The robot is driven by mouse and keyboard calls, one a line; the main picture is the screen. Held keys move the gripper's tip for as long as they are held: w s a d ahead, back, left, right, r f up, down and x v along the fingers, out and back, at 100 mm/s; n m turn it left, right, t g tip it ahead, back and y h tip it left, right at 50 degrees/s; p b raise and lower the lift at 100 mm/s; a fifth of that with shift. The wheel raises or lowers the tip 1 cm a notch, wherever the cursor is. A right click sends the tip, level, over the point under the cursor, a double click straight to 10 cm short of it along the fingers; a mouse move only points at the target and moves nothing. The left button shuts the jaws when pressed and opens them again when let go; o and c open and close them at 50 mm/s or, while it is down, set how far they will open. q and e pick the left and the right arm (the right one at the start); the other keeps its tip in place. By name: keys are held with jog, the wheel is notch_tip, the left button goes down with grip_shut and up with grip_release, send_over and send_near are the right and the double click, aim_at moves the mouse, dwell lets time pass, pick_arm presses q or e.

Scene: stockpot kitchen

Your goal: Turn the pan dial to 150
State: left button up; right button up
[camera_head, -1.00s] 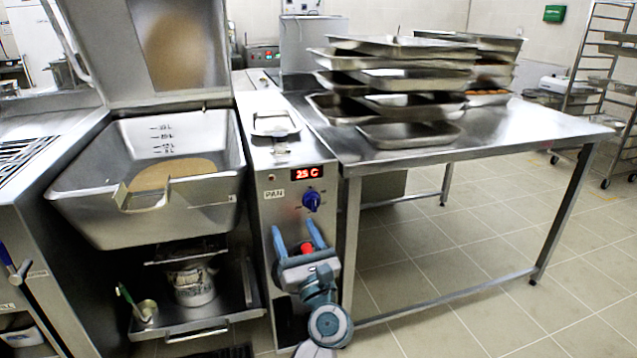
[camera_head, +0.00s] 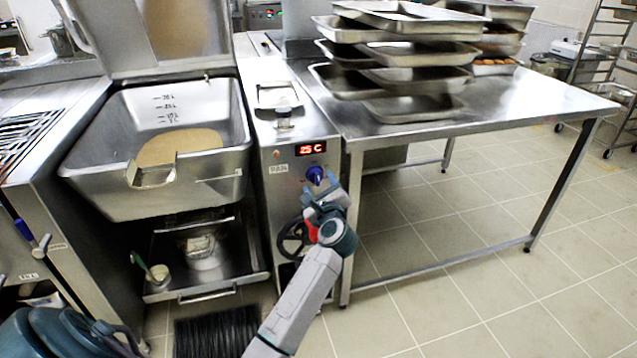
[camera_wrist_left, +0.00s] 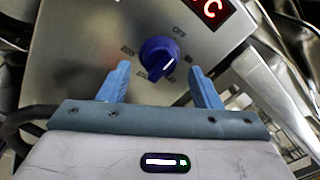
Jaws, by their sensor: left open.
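My left gripper (camera_head: 324,194) is open just in front of the dial. In the left wrist view its two blue fingers (camera_wrist_left: 159,75) stand on either side of the dial, with a gap each side. My right gripper is out of view.
A black handwheel (camera_head: 293,240) is below and left of the gripper. The tilting pan (camera_head: 90,165) stands to the left. A steel table (camera_head: 500,122) with stacked trays (camera_head: 415,78) stands to the right, with open floor beneath.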

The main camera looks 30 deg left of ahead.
pick_arm(q)
jog(key=shift+x, duration=0.8)
